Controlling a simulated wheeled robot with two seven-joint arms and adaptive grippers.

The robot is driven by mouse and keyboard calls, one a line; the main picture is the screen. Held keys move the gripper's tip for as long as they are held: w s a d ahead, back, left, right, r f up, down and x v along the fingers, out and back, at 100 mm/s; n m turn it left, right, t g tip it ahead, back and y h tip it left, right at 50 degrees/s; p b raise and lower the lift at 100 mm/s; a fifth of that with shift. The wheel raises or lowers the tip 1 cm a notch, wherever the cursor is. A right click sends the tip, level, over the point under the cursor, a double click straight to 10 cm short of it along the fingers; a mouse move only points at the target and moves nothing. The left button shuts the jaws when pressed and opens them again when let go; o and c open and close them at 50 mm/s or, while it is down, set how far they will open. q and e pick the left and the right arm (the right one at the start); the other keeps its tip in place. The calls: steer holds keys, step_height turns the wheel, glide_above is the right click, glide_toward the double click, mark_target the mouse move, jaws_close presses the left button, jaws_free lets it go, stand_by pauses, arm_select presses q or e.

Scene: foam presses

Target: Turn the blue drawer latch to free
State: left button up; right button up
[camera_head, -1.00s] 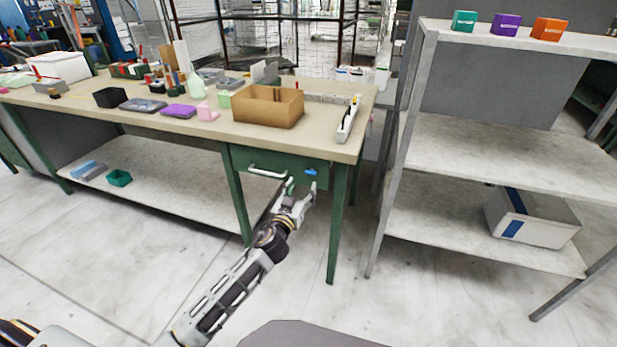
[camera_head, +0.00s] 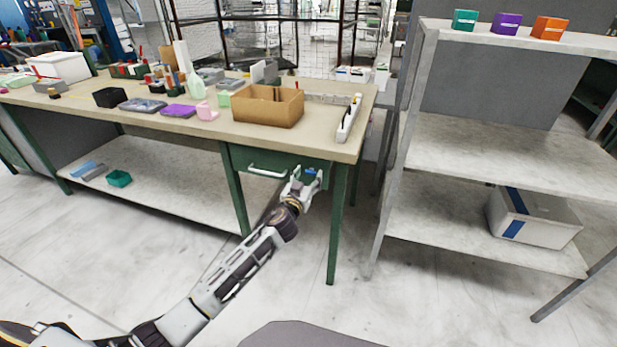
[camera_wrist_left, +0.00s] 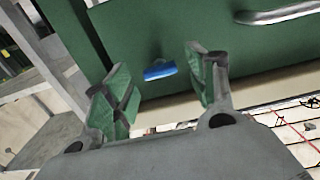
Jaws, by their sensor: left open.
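The blue latch (camera_wrist_left: 160,70) sits on the green drawer front (camera_wrist_left: 190,30). In the left wrist view it lies a little beyond and between the two green-padded fingers of my left gripper (camera_wrist_left: 160,85), which are open and look apart from it. In the head view my left gripper (camera_head: 306,179) is in front of the right part of the drawer front (camera_head: 288,162), with the blue latch (camera_head: 310,171) showing between its fingers. The drawer looks shut, with its silver handle (camera_head: 267,171) left of the gripper. My right gripper is not in view.
The workbench top (camera_head: 225,130) above the drawer holds a cardboard box (camera_head: 268,107), a white tray-like item (camera_head: 349,118) and several small things. A green table leg (camera_head: 338,225) stands right of my gripper. A grey shelf (camera_head: 480,150) stands further right.

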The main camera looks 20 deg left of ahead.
arm_select(q)
steer(key=shift+w, duration=0.4)
steer(key=c, duration=1)
